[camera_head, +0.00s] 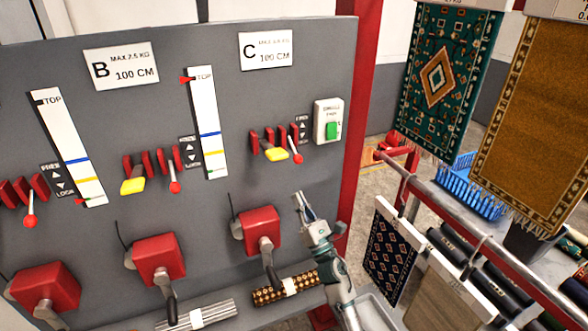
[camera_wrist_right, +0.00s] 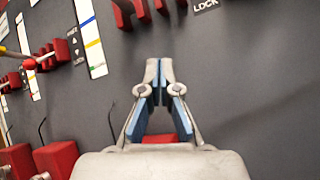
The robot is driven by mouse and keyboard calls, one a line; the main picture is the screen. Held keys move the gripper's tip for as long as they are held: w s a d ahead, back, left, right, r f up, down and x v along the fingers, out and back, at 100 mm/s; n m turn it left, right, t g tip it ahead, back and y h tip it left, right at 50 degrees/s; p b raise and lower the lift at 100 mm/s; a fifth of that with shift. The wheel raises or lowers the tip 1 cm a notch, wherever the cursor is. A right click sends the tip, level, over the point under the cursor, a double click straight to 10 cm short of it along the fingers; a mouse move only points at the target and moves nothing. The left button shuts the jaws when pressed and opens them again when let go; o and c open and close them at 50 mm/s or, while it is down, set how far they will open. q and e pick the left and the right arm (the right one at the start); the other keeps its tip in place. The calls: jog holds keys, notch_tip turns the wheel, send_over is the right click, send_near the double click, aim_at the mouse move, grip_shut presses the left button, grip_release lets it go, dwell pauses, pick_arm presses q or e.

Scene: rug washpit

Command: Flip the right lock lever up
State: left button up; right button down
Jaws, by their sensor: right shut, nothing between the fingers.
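The right lock lever (camera_head: 298,157) is a thin lever with a red ball end at station C. It points down in the head view, beside a yellow handle (camera_head: 276,154) and below the FREE/LOCK label (camera_head: 301,133). My right gripper (camera_head: 303,200) is shut and empty, below the lever and apart from it, with its fingers pointing up along the panel. The right wrist view shows the shut fingertips (camera_wrist_right: 160,68) in front of bare grey panel; the lever itself does not show clearly there. My left gripper is not in view.
Red crank boxes (camera_head: 259,229) with grey handles sit below and left of my gripper. A rolled rug (camera_head: 272,296) lies under them. A green switch (camera_head: 331,130) is right of the lever. A red post (camera_head: 362,130) edges the panel; hanging rugs (camera_head: 450,80) are beyond.

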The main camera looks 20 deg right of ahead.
aim_at(294, 149)
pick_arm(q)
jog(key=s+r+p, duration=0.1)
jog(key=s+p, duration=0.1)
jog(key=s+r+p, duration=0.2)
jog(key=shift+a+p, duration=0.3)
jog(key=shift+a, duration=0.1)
pick_arm(e)
jog(key=w+r, duration=0.4)
jog(key=r, duration=0.4)
jog(key=shift+w+d, duration=0.25)
jog(key=shift+w, duration=0.05)
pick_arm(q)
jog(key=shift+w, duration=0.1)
pick_arm(e)
jog(key=shift+s+a+r, duration=0.15)
jog(key=shift+s+r, duration=0.05)
jog(key=shift+r, duration=0.1)
